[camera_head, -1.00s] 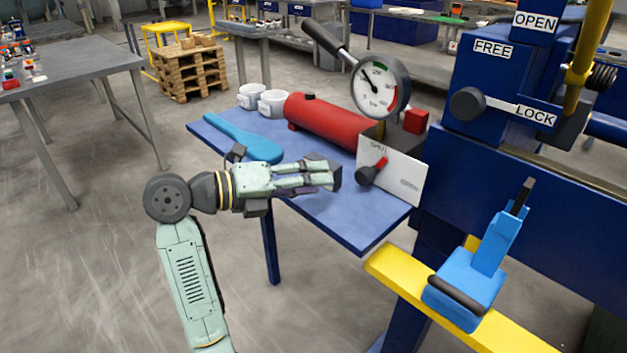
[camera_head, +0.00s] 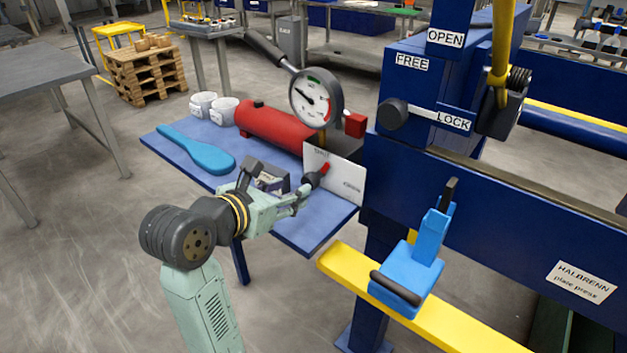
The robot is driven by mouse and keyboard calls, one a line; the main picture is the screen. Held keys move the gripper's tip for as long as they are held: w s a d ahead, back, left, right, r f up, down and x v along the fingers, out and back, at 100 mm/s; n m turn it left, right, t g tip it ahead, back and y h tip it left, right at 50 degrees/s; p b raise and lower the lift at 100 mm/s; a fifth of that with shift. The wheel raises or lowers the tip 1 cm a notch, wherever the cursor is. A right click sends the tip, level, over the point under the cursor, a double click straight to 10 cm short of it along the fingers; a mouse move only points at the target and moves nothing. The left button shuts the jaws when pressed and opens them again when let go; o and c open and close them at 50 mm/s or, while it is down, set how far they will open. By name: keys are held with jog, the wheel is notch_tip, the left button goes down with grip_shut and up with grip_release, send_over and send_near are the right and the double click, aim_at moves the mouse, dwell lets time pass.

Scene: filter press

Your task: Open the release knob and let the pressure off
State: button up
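The release knob (camera_head: 311,181) is dark with a red pointer, on a white plate (camera_head: 347,178) at the table's right end. Its pointer slants up and right; a label reading "SHUT" is at the plate's upper left, and the other label is too small to read surely. My gripper (camera_head: 289,187) is just left of the knob, its fingers spread and its tips close to it. I cannot tell whether they touch. A round pressure gauge (camera_head: 316,98) stands above, its needle towards the upper left. Behind the plate lies a red pump cylinder (camera_head: 270,124).
The blue table (camera_head: 300,232) also holds a blue paddle-like tool (camera_head: 197,150) and two white cups (camera_head: 203,104). A blue press frame (camera_head: 395,165), a yellow bar (camera_head: 430,309) and a blue pedal-like part (camera_head: 405,281) stand to the right. Open floor lies front left.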

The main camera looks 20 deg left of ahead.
aim_at(314, 178)
jog(key=p+x, duration=0.1)
jog(key=x, duration=0.6)
jog(key=shift+w+f, duration=0.15)
jog(key=shift+c, duration=0.4)
jog(key=c, duration=0.8)
